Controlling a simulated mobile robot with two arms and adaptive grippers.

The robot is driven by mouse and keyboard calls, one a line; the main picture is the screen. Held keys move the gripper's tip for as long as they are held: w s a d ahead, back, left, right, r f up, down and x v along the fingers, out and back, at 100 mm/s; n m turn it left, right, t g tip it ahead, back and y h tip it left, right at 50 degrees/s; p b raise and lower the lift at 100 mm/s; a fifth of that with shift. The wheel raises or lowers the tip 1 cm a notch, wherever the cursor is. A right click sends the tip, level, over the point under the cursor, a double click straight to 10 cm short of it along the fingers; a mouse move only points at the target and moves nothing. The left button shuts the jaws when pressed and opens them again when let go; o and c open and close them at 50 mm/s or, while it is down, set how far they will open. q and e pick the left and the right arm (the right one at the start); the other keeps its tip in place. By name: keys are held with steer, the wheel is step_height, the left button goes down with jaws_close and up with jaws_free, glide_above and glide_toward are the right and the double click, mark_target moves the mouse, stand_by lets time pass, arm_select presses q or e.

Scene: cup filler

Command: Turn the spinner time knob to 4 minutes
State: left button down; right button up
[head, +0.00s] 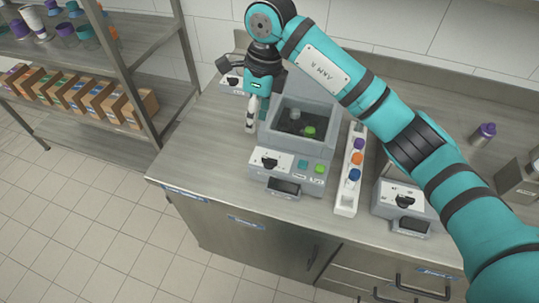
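A grey machine with an open chamber stands mid-counter; a green-capped item (309,131) is inside. Its front panel has a black knob (269,161) on a white plate, a green button and a small dark display (284,187). I cannot tell for certain which machine is the spinner, and the dial marks are too small to read. My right gripper (251,118) points down just left of the chamber, behind and left of that knob and apart from it. A pale part shows at its fingertips; whether it is open or shut is unclear. My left gripper is out of view.
A white rack (346,196) holds purple, orange and blue caps. Another machine with a black knob (405,201) stands right, partly behind my arm. A further knob plate (232,83) is at back left. A purple-capped cup (483,133) stands at right. Shelves with boxes stand left.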

steer(key=w+d+r+h, duration=0.1)
steer(key=d+h, duration=0.1)
steer(key=d, duration=0.1)
steer(key=p, duration=0.5)
glide_toward(269, 159)
step_height(269, 159, down, 8)
steer(key=shift+s+r, duration=0.1)
steer(key=shift+s, duration=0.05)
steer(key=shift+f, duration=0.65)
jaws_close()
